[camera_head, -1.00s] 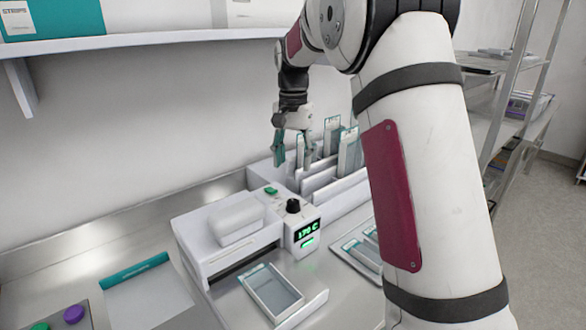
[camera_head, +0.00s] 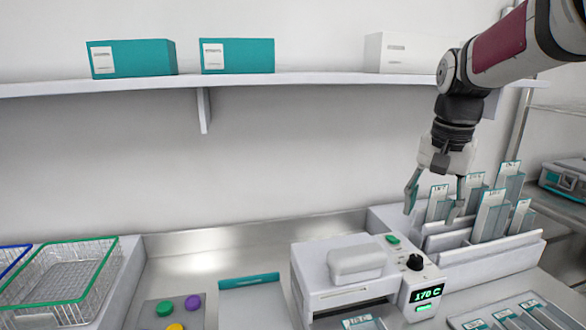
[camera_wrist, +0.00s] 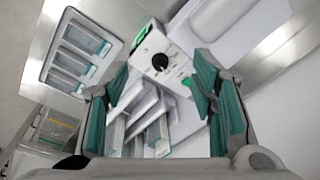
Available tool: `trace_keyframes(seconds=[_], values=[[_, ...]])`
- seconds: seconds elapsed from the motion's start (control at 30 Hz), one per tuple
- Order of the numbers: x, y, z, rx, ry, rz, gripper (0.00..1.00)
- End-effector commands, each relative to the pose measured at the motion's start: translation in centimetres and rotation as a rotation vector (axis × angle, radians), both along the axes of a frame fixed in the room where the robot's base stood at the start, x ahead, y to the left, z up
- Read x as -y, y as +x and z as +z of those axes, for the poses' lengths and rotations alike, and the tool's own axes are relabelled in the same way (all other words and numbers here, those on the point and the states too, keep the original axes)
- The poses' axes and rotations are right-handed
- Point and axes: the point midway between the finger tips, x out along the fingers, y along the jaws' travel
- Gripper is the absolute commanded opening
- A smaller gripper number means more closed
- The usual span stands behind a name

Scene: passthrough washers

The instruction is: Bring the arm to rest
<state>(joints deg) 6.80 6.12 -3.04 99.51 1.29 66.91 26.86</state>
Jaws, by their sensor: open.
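My gripper (camera_head: 434,192) hangs from the arm at the right in the head view, over the near-left part of the pouch rack. Its two teal-padded fingers are spread apart with nothing between them. In the wrist view my gripper (camera_wrist: 165,100) shows the same open fingers. Below and between them are the rack slots (camera_wrist: 150,125) and the sealer's black knob (camera_wrist: 160,61). The arm comes in from the upper right corner of the head view.
The sealer (camera_head: 352,262) with a green 170 C display stands left of the rack (camera_head: 485,245), which holds several upright pouches. A tray (camera_head: 510,318) is at the lower right, wire baskets (camera_head: 62,270) at the left. A shelf (camera_head: 250,80) with boxes runs above.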

Motion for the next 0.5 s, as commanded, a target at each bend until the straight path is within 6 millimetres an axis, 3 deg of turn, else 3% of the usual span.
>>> trace_keyframes(seconds=[0.03,0.23,0.5], values=[[-0.8,-1.8,0.8,0.025,-0.007,0.041,0.52],[-3.2,-8.1,2.0,0.102,-0.04,0.203,0.52],[-5.6,-16.6,1.0,0.202,-0.103,0.418,0.52]])
